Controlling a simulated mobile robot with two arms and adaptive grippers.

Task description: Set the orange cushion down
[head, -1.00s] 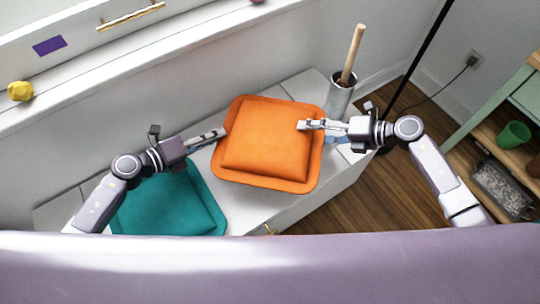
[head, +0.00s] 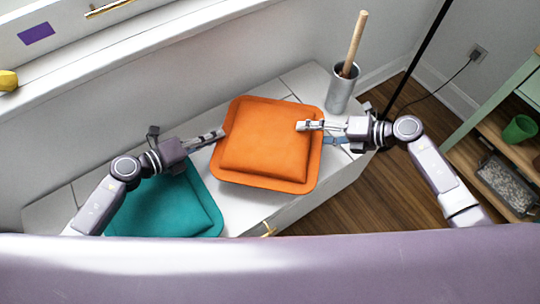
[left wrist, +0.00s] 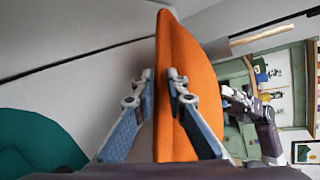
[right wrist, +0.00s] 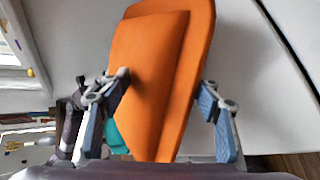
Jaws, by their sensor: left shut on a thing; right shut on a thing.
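The orange cushion (head: 265,142) is held level between my two grippers, over the white bench (head: 250,215). I cannot tell from the head view whether it touches the bench. My left gripper (head: 221,133) is shut on its left edge; the left wrist view shows the fingers on both sides of the cushion (left wrist: 180,80). My right gripper (head: 302,126) is shut on its right edge; the right wrist view shows the fingers either side of the cushion (right wrist: 155,75).
A teal cushion (head: 165,205) lies on the bench at left, partly under my left arm. A metal canister (head: 339,92) with a wooden stick stands at the bench's far right end. A black pole (head: 425,60) and a green shelf (head: 500,105) stand at right.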

